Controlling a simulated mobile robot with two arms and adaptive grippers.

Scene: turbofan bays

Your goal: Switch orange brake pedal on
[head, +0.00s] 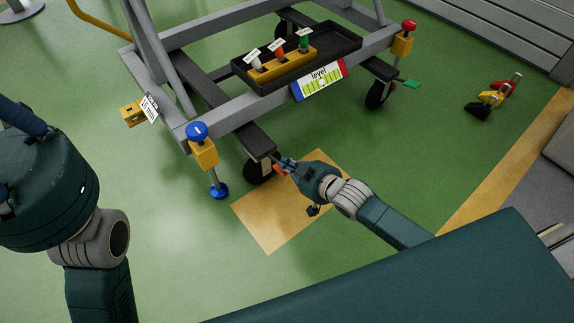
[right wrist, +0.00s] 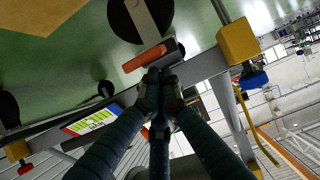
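The orange brake pedal (head: 280,170) sits at the front caster (head: 261,168) of the grey cart, low near the floor. In the right wrist view the orange pedal (right wrist: 143,58) is just beyond my fingertips and looks tilted. My right gripper (head: 284,164) is right beside the pedal; its fingers (right wrist: 160,76) are together with nothing clearly between them. I cannot tell whether they touch the pedal.
The cart frame (head: 235,113) is above the caster. A blue-knobbed jack (head: 204,152) stands left of it. A green pedal (head: 411,84) is at another caster (head: 377,94). A black tray (head: 335,45) holds labelled items. Tan floor patch (head: 275,223) is clear.

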